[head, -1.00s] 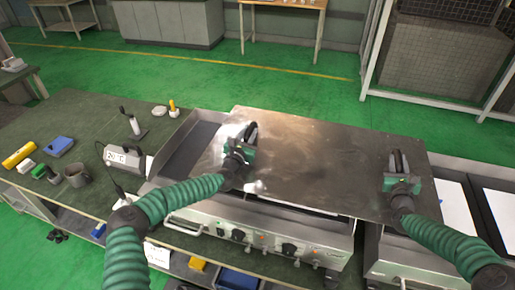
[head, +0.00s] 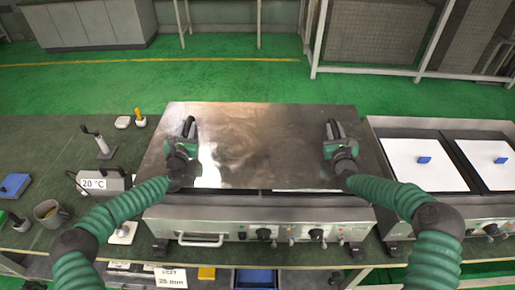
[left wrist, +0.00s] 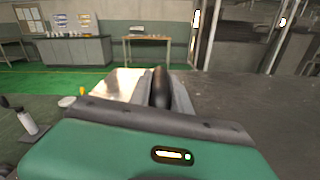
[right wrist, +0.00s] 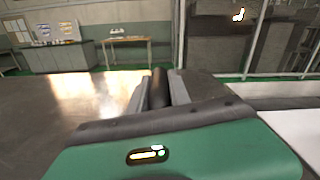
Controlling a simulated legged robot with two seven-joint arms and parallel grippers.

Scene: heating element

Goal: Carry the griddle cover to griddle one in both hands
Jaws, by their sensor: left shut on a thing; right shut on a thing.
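The griddle cover (head: 262,140) is a large flat steel sheet with two dark upright handles. It lies over or just above the left griddle (head: 262,215); I cannot tell whether it touches. It hides most of that griddle's top. My left gripper (head: 187,132) is shut on the cover's left handle, which shows dark between the fingers in the left wrist view (left wrist: 161,88). My right gripper (head: 333,132) is shut on the right handle, also seen in the right wrist view (right wrist: 158,88). The cover looks roughly level.
A second griddle (head: 440,128) with white plates and blue blocks stands close on the right. On the left of the bench are a display box reading 20 °C (head: 103,182), a mug (head: 50,213) and a blue block (head: 14,186). Shelves with bins run below.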

